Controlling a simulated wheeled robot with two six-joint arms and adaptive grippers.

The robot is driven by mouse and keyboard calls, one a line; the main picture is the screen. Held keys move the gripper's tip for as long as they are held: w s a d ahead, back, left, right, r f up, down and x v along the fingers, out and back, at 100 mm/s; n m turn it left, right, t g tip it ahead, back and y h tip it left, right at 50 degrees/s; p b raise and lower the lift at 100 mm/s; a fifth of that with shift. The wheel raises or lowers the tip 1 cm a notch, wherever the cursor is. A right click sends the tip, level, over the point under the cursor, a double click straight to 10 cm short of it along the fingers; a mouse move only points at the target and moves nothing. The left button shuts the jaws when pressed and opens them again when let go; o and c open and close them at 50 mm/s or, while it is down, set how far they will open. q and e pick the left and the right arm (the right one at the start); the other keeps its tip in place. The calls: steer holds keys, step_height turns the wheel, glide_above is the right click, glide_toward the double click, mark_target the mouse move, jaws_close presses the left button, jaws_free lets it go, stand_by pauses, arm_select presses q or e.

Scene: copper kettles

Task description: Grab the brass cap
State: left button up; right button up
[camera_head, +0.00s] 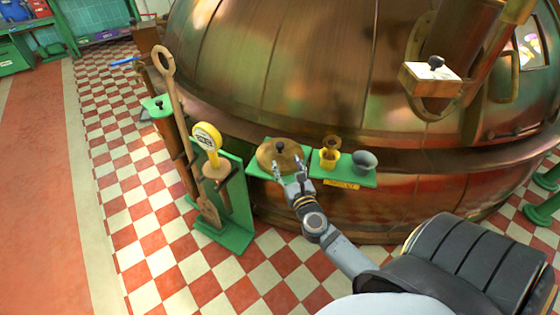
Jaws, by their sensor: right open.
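The brass cap (268,152), a round, dull-gold disc with a dark knob in its middle, lies on a green shelf (366,182) against the copper kettle. My right gripper (287,165) is at the near side of the cap with its fingers spread apart and nothing between them. The fingertips overlap the cap's near edge in the picture; I cannot tell whether they touch it. The gripper hides part of that edge. My left gripper is not in view.
A yellow cup with a brass piece (330,157) and a grey bowl (364,160) stand right of the cap. A green stand with a yellow round gauge (207,137) and a long wooden paddle (178,115) are left. The large copper kettle (290,70) rises behind.

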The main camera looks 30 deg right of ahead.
mark_target(281, 147)
steer(key=shift+d+f+m+h, duration=0.15)
steer(key=shift+d+m+h, duration=0.15)
steer(key=shift+d+m, duration=0.25)
steer(key=x, duration=1)
steer(key=shift+w+a+f, duration=0.2)
steer(key=shift+w+f, duration=0.05)
steer(key=shift+f, duration=0.1)
steer(key=shift+r, duration=0.1)
jaws_close()
